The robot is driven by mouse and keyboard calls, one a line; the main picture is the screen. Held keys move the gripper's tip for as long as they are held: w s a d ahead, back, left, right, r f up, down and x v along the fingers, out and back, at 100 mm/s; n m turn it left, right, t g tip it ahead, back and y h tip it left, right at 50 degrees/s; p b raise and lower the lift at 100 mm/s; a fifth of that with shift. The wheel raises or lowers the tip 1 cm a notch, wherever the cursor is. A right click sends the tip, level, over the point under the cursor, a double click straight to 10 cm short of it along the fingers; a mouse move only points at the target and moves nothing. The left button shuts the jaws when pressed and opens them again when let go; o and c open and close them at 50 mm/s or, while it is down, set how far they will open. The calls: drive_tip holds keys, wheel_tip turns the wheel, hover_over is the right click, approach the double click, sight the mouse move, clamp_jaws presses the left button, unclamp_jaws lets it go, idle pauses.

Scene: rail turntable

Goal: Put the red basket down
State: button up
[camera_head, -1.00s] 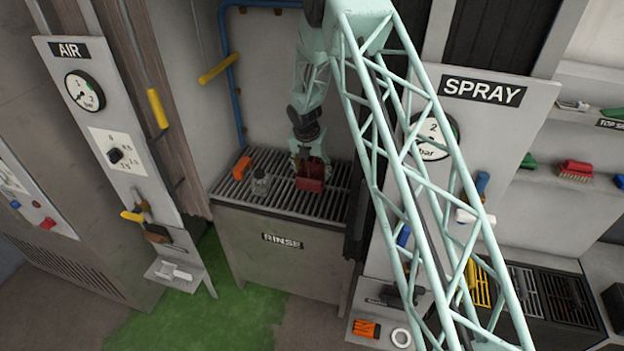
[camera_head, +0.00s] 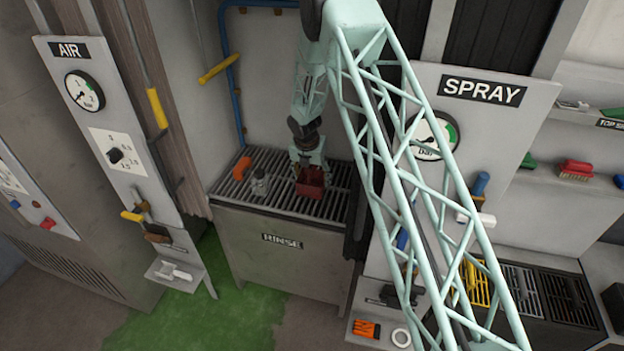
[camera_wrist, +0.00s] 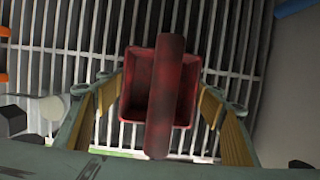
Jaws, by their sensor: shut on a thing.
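The red basket (camera_head: 314,183) is at the rinse station, at the right part of the slatted grate (camera_head: 262,201). My gripper (camera_head: 308,166) is just above it and points down. In the wrist view the basket (camera_wrist: 136,106) is seen from above, with its dark red handle (camera_wrist: 165,95) running across the open top. The inside looks empty beside the handle. I cannot tell whether its bottom touches the slats.
An orange item (camera_head: 242,167) and a small grey item (camera_head: 261,184) are on the grate left of the basket. A blue pipe (camera_head: 230,80) runs along the wall behind. The SPRAY panel (camera_head: 483,110) stands to the right, partly behind my arm. The grate's front left is clear.

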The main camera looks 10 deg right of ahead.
drive_tip(key=shift+f, duration=0.15)
drive_tip(key=o, duration=1)
drive_tip(key=shift+c, duration=0.2)
drive_tip(key=shift+r, duration=0.25)
drive_tip(key=shift+v, duration=5.9)
